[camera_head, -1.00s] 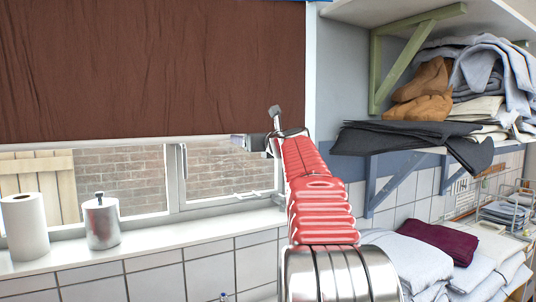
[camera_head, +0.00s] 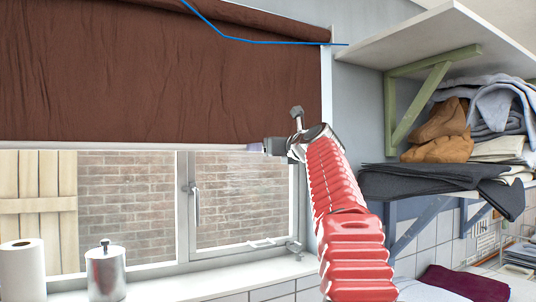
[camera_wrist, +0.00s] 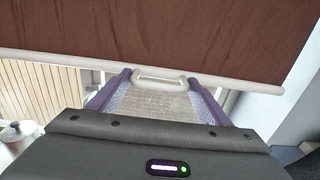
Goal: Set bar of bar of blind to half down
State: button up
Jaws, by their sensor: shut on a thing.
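The brown blind (camera_head: 150,80) hangs over the upper part of the window, with its pale bar (camera_head: 120,145) along the lower edge. In the wrist view the bar (camera_wrist: 240,86) runs across the picture and has a white loop handle (camera_wrist: 160,76) on it. My gripper (camera_head: 262,147) is at the right part of the bar. In the wrist view its purple fingers (camera_wrist: 161,82) stand on both sides of the handle, shut on it. The exact contact is small in the head view.
A paper roll (camera_head: 22,272) and a metal canister (camera_head: 105,272) stand on the sill below. A shelf with folded cloths (camera_head: 440,180) is on the right, close to my arm. A blue line (camera_head: 240,38) crosses the blind's top.

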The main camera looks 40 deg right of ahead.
jog(key=shift+a, duration=0.15)
jog(key=o, duration=1.5)
jog(key=shift+s, duration=0.2)
jog(key=s+a, duration=0.1)
jog(key=s, duration=1.2)
jog(key=shift+s+a, duration=0.15)
jog(key=shift+a, duration=0.2)
